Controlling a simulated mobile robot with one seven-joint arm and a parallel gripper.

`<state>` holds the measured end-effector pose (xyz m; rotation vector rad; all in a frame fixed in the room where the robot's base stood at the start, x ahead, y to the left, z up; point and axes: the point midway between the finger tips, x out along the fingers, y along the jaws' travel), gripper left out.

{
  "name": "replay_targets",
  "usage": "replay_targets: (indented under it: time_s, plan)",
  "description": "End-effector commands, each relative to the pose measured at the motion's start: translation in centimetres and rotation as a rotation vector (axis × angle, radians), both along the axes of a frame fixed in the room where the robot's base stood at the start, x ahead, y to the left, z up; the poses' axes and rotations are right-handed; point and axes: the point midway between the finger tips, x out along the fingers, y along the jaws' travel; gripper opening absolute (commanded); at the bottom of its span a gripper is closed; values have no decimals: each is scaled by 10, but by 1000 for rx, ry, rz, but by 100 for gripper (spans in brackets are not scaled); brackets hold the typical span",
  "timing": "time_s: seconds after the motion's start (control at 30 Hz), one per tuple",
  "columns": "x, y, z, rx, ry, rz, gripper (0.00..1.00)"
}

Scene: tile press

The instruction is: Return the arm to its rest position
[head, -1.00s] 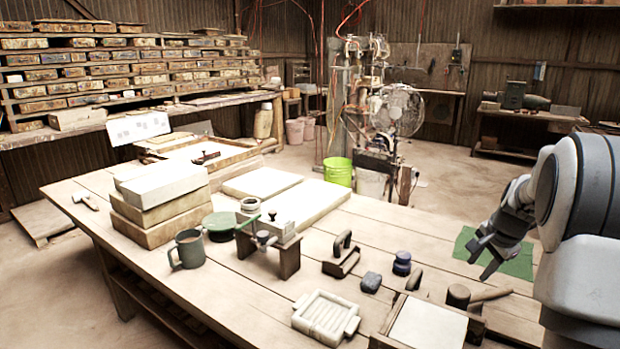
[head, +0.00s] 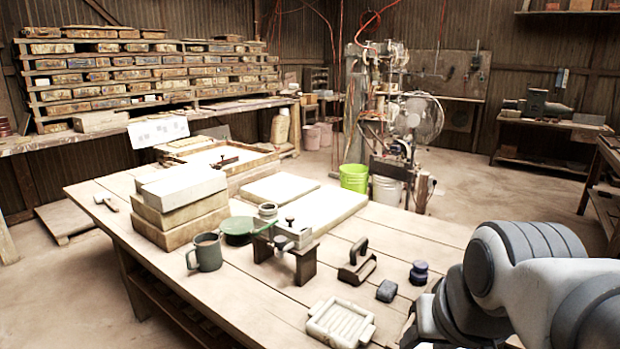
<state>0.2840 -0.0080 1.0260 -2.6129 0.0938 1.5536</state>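My arm (head: 520,265) is folded in at the lower right of the head view, over the right end of the workbench (head: 265,303). Its wrist (head: 440,312) points down and to the left near the bottom edge. My gripper's fingers are mostly hidden behind the wrist or cut off by the frame, so their opening does not show. I see nothing held.
A mug (head: 205,252) stands farther left.

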Motion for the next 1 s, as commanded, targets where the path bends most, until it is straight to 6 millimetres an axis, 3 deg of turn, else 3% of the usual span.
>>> replay_targets:
  time_s: [0.17,0.2,0.7,0.83,1.0]
  plan:
    - [-43,9,-20,-62,3,119,42]
    - [-39,8,3,-58,5,111,42]
    - [-38,8,119,-55,6,104,42]
    - [-38,8,136,-55,7,105,42]
    - [-38,8,142,-55,6,104,42]
